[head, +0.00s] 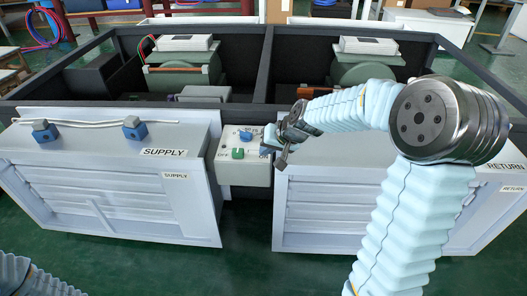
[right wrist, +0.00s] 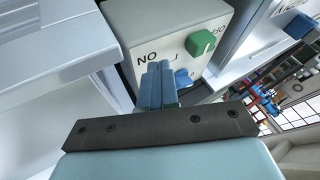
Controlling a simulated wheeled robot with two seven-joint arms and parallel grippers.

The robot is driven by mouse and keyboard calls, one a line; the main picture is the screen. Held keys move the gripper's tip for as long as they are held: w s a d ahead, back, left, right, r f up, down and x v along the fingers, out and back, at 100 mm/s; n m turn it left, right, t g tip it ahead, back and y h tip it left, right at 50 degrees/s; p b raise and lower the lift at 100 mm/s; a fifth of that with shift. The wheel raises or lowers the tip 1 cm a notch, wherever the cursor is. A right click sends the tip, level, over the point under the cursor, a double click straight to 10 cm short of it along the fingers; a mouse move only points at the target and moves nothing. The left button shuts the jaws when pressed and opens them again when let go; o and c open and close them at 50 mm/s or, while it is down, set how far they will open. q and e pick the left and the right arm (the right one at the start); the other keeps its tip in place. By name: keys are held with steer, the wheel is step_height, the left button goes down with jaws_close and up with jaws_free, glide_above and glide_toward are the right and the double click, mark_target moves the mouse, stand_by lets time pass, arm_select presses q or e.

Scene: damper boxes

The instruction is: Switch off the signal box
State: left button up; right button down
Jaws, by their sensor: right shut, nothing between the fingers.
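The signal box (head: 243,172) is a pale box between the supply and return damper boxes. It carries a green switch (head: 238,153) and a blue knob (head: 246,136) on its top face. In the right wrist view the box (right wrist: 150,18) fills the upper middle, with the green switch (right wrist: 201,43) near an OFF label and an ON label to its left. My right gripper (head: 268,142) is shut and empty beside the box's right end. Its blue fingers (right wrist: 159,84) point at the box; contact cannot be told. My left gripper is out of view.
The supply damper box (head: 115,213) stands left, with blue clips (head: 134,129) on top. The return damper box (head: 330,215) stands right, partly behind my right arm. A dark frame (head: 262,75) with green motors runs behind. Green floor shows in the gap below the signal box.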

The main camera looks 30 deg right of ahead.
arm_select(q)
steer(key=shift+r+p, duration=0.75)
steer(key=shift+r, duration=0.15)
arm_select(e)
steer(key=v, duration=0.8)
steer(key=shift+s+r, duration=0.2)
steer(key=shift+r, duration=0.1)
steer(key=shift+a, duration=0.1)
